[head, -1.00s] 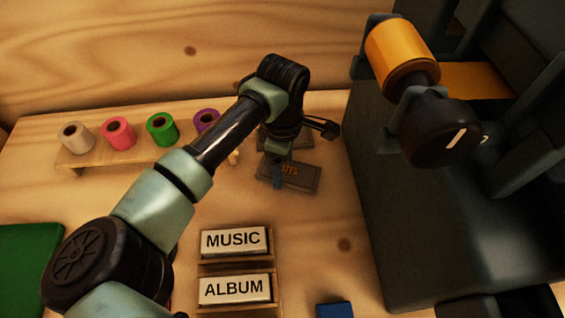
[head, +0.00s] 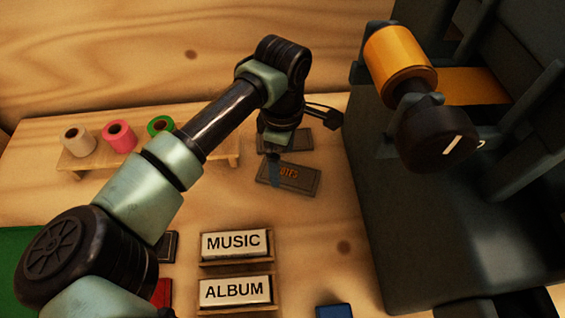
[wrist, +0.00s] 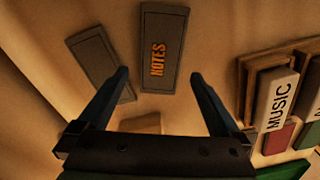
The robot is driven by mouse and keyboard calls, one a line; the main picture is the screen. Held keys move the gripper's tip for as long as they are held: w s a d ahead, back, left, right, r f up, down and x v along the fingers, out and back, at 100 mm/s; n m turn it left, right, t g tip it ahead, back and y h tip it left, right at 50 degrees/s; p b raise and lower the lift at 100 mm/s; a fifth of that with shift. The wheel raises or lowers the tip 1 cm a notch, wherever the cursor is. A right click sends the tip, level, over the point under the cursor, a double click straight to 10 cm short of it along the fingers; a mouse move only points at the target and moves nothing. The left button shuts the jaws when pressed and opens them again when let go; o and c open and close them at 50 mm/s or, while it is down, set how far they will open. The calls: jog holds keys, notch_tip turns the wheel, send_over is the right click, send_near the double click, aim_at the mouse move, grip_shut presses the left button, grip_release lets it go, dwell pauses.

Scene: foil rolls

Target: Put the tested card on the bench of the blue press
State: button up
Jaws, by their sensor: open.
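My gripper (wrist: 158,78) is open and empty, with its two fingers apart. In the wrist view the dark grey plate with orange NOTES lettering (wrist: 165,45) shows beyond and between the fingertips. A plain dark grey plate (wrist: 100,58) lies beside it, partly behind the left finger. In the head view my gripper (head: 273,168) hangs by the NOTES plate (head: 297,177) and partly covers it. I cannot tell which piece is the tested card. A blue block (head: 334,311) is cut off at the bottom edge; I cannot tell whether it belongs to the blue press.
A large dark machine (head: 400,220) with an orange foil roll (head: 398,60) fills the right side. MUSIC (head: 233,243) and ALBUM (head: 233,290) blocks sit in wooden holders at the front. Coloured rolls stand on a wooden rack (head: 215,150) at left. Bare table lies right of the holders.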

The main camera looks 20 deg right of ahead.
aim_at(282, 172)
notch_tip(282, 172, up, 9)
jog(key=shift+f, duration=0.2)
dwell(0.5)
